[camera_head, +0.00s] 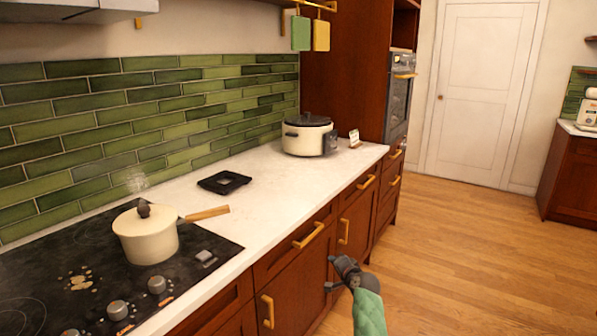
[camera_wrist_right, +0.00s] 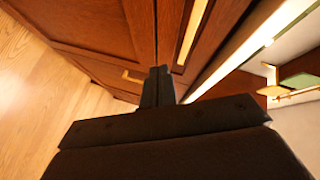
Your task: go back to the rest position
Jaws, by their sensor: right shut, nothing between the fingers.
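My right gripper (camera_head: 338,275) is in the lower middle of the head view, in front of the wooden cabinet doors below the counter. A green covering shows on my right arm behind it. In the right wrist view, the dark fingers (camera_wrist_right: 157,88) are together with nothing between them. Cabinet fronts with brass handles lie beyond them. My left gripper is not in the head view.
A black tray (camera_head: 224,182) and a cream slow cooker (camera_head: 306,136) stand on the white counter (camera_head: 262,205). Brass handles (camera_head: 308,236) stick out from the cabinets. The wooden floor (camera_head: 460,250) to the right is clear.

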